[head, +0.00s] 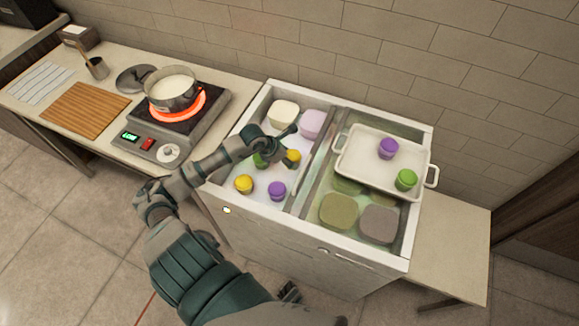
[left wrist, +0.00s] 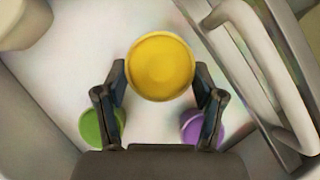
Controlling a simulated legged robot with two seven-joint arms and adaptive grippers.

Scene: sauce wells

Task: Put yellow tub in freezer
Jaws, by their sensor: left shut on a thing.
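The yellow tub (head: 293,158) is in my left gripper (head: 287,150), inside the open left compartment of the freezer chest (head: 262,215). In the left wrist view the round yellow lid (left wrist: 160,66) is between the two fingers (left wrist: 161,88). Whether the tub touches the compartment floor I cannot tell. A second yellow tub (head: 244,184) stands in the front left of that compartment. A purple tub (head: 277,190) and a green tub (head: 260,160), partly hidden by my arm, are there too. A small dark part, perhaps my right gripper (head: 289,292), shows low in front of the chest.
Cream (head: 283,113) and pink (head: 312,124) blocks sit at the compartment's back. A pot (head: 172,92) sits on a glowing burner at left.

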